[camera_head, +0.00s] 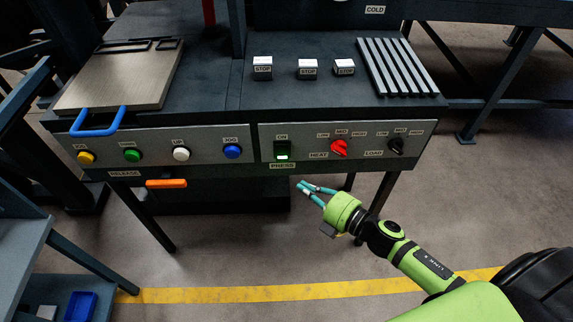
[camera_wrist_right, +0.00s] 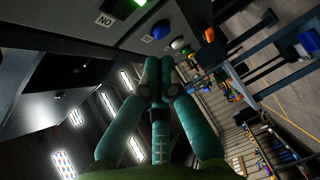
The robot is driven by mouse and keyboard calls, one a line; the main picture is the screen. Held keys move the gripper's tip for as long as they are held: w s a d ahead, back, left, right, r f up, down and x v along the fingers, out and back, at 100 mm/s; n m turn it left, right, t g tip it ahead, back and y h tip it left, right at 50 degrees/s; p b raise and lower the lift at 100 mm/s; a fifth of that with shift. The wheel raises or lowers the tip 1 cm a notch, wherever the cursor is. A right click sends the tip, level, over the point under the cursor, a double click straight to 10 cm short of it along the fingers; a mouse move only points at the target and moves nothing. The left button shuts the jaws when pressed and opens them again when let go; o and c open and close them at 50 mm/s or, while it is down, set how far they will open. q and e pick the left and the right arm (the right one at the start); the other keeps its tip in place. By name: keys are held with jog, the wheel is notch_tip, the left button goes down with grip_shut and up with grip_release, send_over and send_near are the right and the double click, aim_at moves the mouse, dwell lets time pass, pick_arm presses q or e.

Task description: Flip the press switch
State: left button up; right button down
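The press switch (camera_head: 282,151) is a green rocker in a dark frame on the grey front panel. An ON label is above it and a PRESS label below; its lower part looks bright. In the right wrist view a green patch (camera_wrist_right: 140,2), probably this switch, is cut by the top edge. My right gripper (camera_head: 301,185) is below and slightly right of the switch, apart from the panel. Its teal fingers come together at the tips, with nothing seen between them; they also show in the right wrist view (camera_wrist_right: 158,65). My left gripper is not in view.
The red HEAT knob (camera_head: 339,147) and black LOAD knob (camera_head: 396,145) are right of the switch. Yellow, green, white and blue (camera_head: 232,151) buttons are left. An orange handle (camera_head: 166,183) is below them. Open floor lies in front of the bench.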

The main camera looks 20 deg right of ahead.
aim_at(277, 160)
jog(key=w+a+f, duration=0.1)
jog(key=w+a, duration=0.1)
jog(key=w, duration=0.7)
jog(key=shift+w+f+p, duration=0.3)
jog(key=shift+p, duration=0.15)
jog(key=b, duration=0.2)
jog(key=w+n+t+b, duration=0.1)
jog(key=b, duration=0.2)
jog(key=shift+f+y, duration=0.25)
jog(key=shift+y, duration=0.05)
jog(key=shift+s, duration=0.1)
